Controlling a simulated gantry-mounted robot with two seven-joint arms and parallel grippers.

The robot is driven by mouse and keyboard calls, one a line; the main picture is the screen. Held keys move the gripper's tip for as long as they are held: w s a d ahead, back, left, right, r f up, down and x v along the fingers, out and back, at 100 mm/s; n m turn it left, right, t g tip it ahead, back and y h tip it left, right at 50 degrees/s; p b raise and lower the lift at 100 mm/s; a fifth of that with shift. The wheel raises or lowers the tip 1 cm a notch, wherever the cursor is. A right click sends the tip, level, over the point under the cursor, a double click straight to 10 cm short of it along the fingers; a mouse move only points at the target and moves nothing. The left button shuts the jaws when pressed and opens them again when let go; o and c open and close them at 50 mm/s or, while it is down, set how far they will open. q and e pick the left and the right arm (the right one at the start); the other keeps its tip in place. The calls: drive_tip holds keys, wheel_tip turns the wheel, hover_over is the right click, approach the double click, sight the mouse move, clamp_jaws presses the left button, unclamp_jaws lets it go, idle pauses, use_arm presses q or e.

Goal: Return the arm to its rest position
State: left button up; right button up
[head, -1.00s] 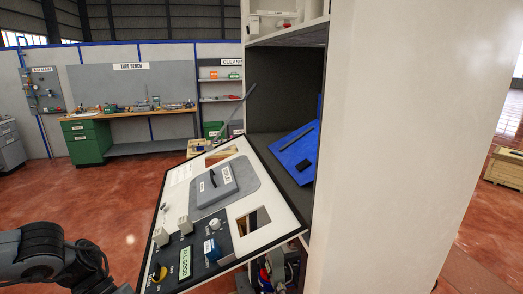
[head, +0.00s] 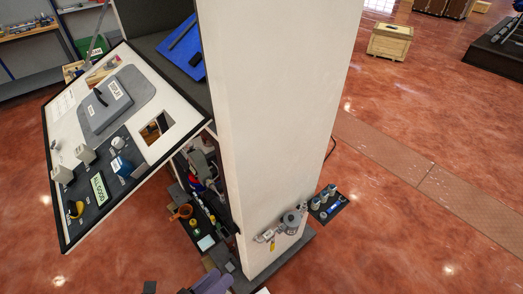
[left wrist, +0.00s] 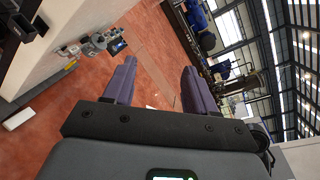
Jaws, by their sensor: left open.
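My left gripper (left wrist: 157,78) shows in the left wrist view with its two purple fingers spread apart and nothing between them. Red floor shows through the gap. In the head view, purple finger parts (head: 212,283) show at the bottom edge, in front of the cabinet's base; most of this arm is out of frame. My right gripper is in neither view.
A tall white cabinet (head: 285,120) fills the middle, with a tilted control panel (head: 165,88) jutting left. Valve fittings (head: 291,221) sit low on its side, beside a small dark shelf (head: 328,206). A wooden crate (head: 390,42) stands far back. Red floor at right is open.

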use_arm(q)
drive_tip(key=s+a+f+n+g+y, duration=0.5)
drive_tip(key=f+n, duration=0.1)
drive_tip(key=n, duration=1)
drive_tip(key=s+a+f+n+g+y, duration=0.4)
drive_tip(key=s+a+f+n+y, duration=0.1)
drive_tip(key=n, duration=1.1)
wheel_tip(320, 180, up, 24)
drive_tip(key=r+p, duration=0.1)
drive_tip(key=p, duration=2.4)
wheel_tip(320, 180, down, 37)
drive_tip(key=b, duration=3.7)
drive_tip(key=shift+a+n, duration=0.15)
drive_tip(key=shift+n, duration=0.25)
drive_tip(key=shift+r, duration=0.1)
